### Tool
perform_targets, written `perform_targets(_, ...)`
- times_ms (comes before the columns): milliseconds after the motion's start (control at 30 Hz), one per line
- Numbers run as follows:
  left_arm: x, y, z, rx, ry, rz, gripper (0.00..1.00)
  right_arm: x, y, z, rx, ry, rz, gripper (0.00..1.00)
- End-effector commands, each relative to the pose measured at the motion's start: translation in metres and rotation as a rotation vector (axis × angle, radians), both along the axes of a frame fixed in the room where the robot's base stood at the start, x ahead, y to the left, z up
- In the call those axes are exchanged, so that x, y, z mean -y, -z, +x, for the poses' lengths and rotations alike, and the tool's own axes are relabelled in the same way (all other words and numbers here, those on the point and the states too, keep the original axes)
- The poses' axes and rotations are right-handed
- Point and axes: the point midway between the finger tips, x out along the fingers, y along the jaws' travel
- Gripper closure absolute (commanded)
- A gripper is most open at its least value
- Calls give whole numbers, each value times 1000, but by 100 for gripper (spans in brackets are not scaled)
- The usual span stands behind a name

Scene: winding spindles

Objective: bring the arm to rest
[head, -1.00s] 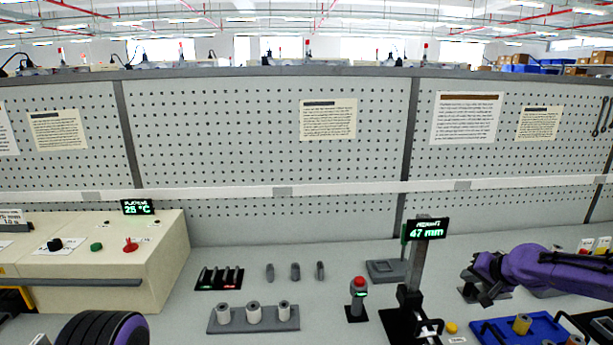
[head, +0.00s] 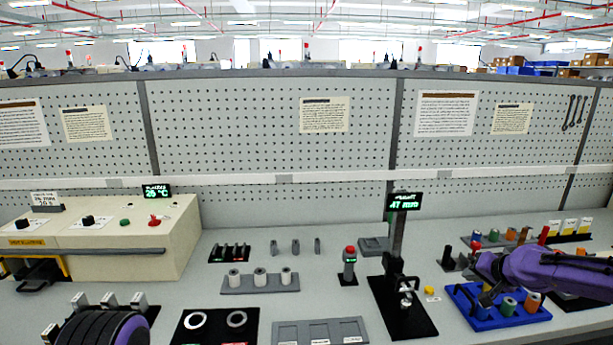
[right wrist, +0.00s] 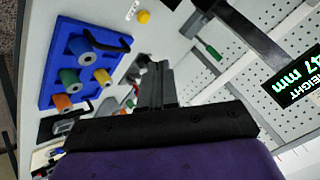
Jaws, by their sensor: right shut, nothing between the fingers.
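My right arm comes in from the right in the head view, its purple link low over the bench. The blue tray (right wrist: 52,65) there holds several coloured spools, including a yellow one (right wrist: 104,77). Black ribbed and purple parts of my left arm show at the bottom left of the head view; the left gripper is out of sight.
A black height gauge stand (head: 405,312) with a lit display rises left of the tray. A red-topped button post (head: 349,265), a grey holder (head: 262,284) with white cylinders and a cream machine (head: 125,240) stand further left. Bare bench lies between them.

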Motion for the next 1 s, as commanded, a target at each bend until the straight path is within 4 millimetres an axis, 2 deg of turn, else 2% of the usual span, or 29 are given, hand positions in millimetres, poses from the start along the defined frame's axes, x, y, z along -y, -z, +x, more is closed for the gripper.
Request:
perform_targets(167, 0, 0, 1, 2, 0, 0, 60, -3, -5, 11, 69, 55, 10, 100)
perform_targets(367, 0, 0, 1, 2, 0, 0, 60, -16, 6, 9, 129, 130, 31, 100)
perform_targets(433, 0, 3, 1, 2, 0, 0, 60, -25, 20, 4, 142, 161, 35, 100)
perform_targets(567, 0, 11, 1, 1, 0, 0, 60, -48, 68, -19, 132, 212, 23, 100)
perform_targets(667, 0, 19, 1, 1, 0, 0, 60, -66, 113, -45, 104, 247, 2, 100)
perform_targets(767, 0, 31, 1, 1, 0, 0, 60, -86, 171, -88, 51, 275, -37, 100)
perform_targets(800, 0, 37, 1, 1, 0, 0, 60, -94, 196, -110, 23, 286, -60, 100)
perform_targets(867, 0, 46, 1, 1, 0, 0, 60, -104, 236, -150, -28, 296, -99, 100)
perform_targets(900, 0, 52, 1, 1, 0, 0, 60, -109, 259, -179, -65, 299, -130, 100)
perform_targets(967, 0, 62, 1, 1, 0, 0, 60, -115, 291, -223, -122, 298, -178, 100)
perform_targets(1000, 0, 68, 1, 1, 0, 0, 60, -119, 310, -255, -165, 292, -212, 100)
